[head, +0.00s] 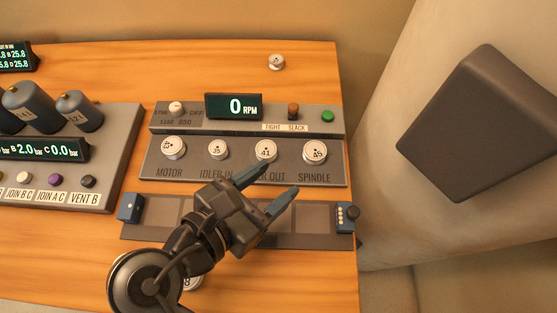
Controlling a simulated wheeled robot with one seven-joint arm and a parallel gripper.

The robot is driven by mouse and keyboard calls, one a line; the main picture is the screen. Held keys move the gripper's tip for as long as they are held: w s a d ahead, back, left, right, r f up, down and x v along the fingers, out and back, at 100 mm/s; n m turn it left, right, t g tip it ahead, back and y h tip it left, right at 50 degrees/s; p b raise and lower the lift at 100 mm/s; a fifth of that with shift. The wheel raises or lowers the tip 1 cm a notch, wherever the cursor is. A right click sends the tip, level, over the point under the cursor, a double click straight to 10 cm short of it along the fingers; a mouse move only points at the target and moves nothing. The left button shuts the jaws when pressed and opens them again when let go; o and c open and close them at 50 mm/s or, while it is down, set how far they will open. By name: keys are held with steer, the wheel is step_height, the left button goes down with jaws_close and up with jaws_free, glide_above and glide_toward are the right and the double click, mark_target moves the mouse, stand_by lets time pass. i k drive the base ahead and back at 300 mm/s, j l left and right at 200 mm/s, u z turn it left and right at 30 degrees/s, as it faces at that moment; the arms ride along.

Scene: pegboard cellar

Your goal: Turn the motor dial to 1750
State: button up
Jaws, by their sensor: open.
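The motor dial (173,148) is a round pale knob at the left end of a row on the grey control panel (334,170), above the label MOTOR. Its markings are too small to read surely. The display (234,106) above reads 0 RPM. My gripper (268,184) is open and empty, in front of the panel's right half. Its fingers point up and right, to the right of the motor dial and apart from it. They partly cover the label under the third dial.
Other dials are the idler-in dial (218,149), a third dial (265,150) and the spindle dial (315,152). A small knob (177,108), red-brown switch (293,110) and green button (327,116) sit above. A grey strip (285,217) lies in front; a canister unit (113,150) stands left.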

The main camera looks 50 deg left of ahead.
mark_target(176, 108)
steer(key=u, duration=1.4)
